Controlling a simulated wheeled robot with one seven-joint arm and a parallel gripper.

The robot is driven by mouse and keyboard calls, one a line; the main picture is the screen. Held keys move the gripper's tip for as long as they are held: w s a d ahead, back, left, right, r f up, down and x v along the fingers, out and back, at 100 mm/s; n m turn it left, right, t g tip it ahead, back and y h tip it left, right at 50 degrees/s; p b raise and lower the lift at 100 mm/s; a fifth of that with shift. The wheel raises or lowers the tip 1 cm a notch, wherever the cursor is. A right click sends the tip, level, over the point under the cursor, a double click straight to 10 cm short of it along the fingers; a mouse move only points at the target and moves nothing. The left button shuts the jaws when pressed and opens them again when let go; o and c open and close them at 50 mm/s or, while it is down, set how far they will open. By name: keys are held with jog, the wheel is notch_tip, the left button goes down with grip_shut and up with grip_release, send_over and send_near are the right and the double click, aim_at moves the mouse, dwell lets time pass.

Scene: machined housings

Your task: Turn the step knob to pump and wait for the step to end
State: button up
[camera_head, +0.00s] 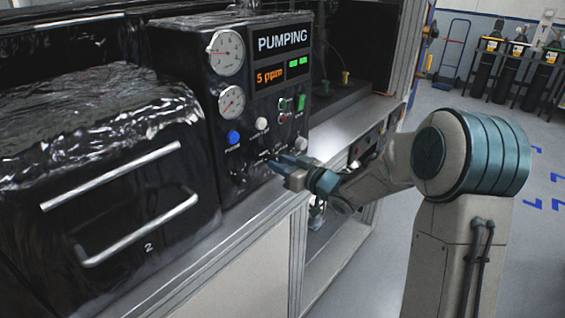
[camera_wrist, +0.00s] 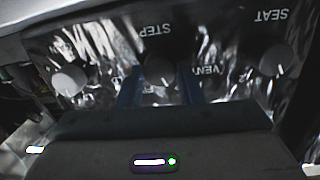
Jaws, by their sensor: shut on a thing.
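The step knob (camera_wrist: 160,71) is in the wrist view below an upside-down STEP label. Its white mark is low on its face, near the bottom in this picture. My gripper (camera_wrist: 160,90) has one blue finger on each side of the knob and is shut on it. In the head view my gripper (camera_head: 284,165) reaches the lower front of the black control panel (camera_head: 205,120); the knob is not clear there. The display (camera_head: 283,40) reads PUMPING, with an orange readout that looks like 5 ppm below it. A VENT label shows right of the knob; a label on the left is mostly hidden.
The seat knob (camera_wrist: 276,61) and another grey knob (camera_wrist: 69,79) flank the step knob. Two gauges (camera_head: 226,52) and a blue button (camera_head: 234,137) are on the panel. A foil-covered black box with metal handles (camera_head: 135,235) stands at left. Open floor lies right.

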jog(key=o, duration=1)
jog(key=shift+c, duration=0.2)
jog(key=shift+d, duration=0.1)
jog(key=f+b+v, duration=0.1)
jog(key=v, duration=1.2)
jog(key=shift+s+d+r+b, duration=0.25)
jog(key=shift+d+r+b, duration=0.1)
jog(key=shift+r, duration=0.2)
